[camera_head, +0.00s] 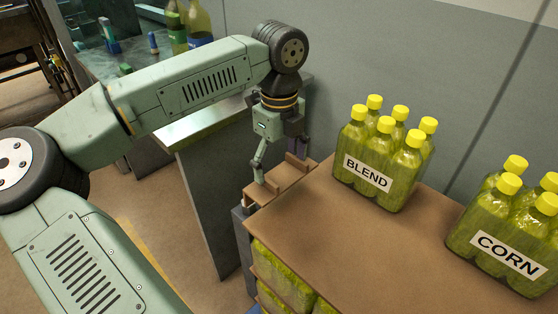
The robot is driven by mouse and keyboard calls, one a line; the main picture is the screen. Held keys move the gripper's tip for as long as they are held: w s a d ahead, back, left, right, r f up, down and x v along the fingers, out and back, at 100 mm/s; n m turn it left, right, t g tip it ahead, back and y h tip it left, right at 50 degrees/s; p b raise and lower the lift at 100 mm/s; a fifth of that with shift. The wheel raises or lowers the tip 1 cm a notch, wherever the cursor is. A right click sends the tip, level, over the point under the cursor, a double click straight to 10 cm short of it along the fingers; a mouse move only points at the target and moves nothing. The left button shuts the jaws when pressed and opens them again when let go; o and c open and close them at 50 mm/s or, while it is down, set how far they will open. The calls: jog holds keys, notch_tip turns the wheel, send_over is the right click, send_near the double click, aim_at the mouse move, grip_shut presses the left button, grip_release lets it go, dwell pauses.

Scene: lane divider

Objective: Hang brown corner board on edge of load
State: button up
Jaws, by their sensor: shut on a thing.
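A brown corner board (276,184) is at the left edge of the load, near its far left corner. My gripper (273,175) points down and is shut on the board, with a finger on its near left side. The load has a flat brown top sheet (345,229) over wrapped green-yellow packs (285,272). The board sits about level with the top sheet. I cannot tell whether it rests on the edge or is held just above it.
A BLEND bottle pack (385,158) stands on the load, right of my gripper. A CORN pack (508,235) stands farther right. A metal table (200,128) with bottles (188,25) is behind my arm. A grey wall (440,80) rises behind the load. The sheet's front middle is clear.

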aim_at(279, 176)
jog(key=shift+f+b, duration=2.7)
jog(key=shift+f, duration=0.6)
jog(key=shift+f+b, duration=0.6)
jog(key=o, duration=1.1)
jog(key=shift+r, duration=0.1)
notch_tip(279, 176, up, 12)
